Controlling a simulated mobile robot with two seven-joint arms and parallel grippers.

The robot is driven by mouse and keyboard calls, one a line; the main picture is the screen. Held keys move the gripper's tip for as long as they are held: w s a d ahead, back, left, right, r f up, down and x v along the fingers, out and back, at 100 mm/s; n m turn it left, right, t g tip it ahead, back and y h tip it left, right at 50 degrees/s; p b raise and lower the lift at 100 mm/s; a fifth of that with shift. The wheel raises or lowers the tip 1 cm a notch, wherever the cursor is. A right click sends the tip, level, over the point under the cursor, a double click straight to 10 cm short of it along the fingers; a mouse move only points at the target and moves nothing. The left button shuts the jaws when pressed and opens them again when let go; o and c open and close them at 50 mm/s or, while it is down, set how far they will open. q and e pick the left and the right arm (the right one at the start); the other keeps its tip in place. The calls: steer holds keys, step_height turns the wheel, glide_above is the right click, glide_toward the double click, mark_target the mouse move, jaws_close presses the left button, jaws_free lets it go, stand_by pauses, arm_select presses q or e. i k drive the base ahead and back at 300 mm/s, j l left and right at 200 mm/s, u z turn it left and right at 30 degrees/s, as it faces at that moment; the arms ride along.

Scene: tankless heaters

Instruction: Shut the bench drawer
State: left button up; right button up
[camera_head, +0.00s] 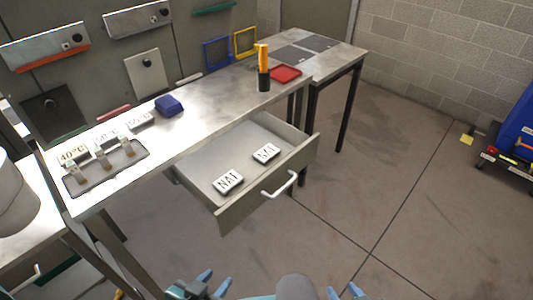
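The bench drawer (215,170) is pulled out from under the grey workbench (195,119). Its front panel (243,207) faces the lower right and carries a white bar handle (280,185). Two white blocks marked NAT, one at the front left (228,181) and one further right (265,153), lie in the drawer. My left gripper (213,282) is at the bottom edge, below the drawer front and apart from it; its blue fingertips are spread and empty. My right gripper (343,293) is at the bottom edge, further right, its blue fingertips apart; nothing shows between them.
On the bench are a grey tray (104,168), temperature-marked blocks (140,120), a blue box (169,105), an orange-and-black cylinder (263,68) and a red tray (285,74). A side table (325,61) adjoins. Open floor (400,170) lies right of the drawer. A blue cart (515,140) stands far right.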

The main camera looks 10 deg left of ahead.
mark_target(234, 149)
steer(key=l+u, duration=0.3)
steer(key=l, duration=0.4)
steer(key=l+u, duration=0.3)
steer(key=l, duration=0.35)
